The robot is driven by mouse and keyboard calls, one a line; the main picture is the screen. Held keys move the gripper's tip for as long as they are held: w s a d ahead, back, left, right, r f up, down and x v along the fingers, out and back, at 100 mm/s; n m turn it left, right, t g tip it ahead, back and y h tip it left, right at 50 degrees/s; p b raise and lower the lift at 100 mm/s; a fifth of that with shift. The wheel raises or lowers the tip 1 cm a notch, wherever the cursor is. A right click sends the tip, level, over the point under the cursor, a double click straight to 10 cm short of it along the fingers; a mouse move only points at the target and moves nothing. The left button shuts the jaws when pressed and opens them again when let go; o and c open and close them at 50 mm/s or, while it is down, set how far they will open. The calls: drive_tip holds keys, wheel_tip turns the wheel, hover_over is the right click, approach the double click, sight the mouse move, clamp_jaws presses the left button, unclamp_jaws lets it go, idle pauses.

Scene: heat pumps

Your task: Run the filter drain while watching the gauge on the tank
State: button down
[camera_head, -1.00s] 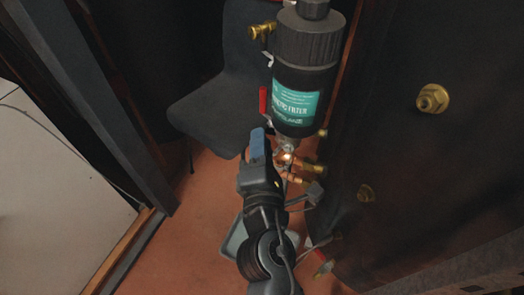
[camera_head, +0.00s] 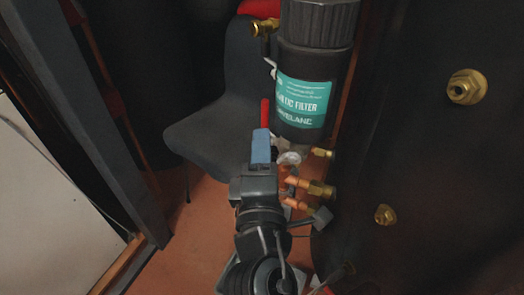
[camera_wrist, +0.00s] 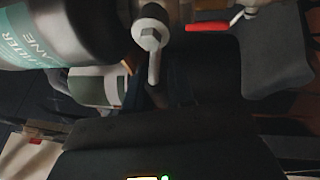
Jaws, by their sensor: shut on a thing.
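The black magnetic filter (camera_head: 318,60) with a teal label hangs upright at centre right in the head view. Its lower part fills the upper left of the wrist view (camera_wrist: 85,30). A pale drain fitting (camera_head: 290,157) sits under it. In the wrist view this shows as a metal nut with a short lever (camera_wrist: 153,68). My gripper (camera_head: 262,148), with a blue finger showing, is just left of the fitting. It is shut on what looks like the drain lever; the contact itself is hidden. I can make out no gauge face in either view.
A red valve handle (camera_head: 265,112) stands left of the filter and shows in the wrist view (camera_wrist: 207,27). Brass and copper fittings (camera_head: 318,190) stick out of the dark tank (camera_head: 430,150) at right. A grey chair (camera_head: 215,130) is behind. Floor is open at left.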

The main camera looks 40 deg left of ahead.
drive_tip(key=c, duration=1.1)
unclamp_jaws()
drive_tip(key=shift+v, duration=3.9)
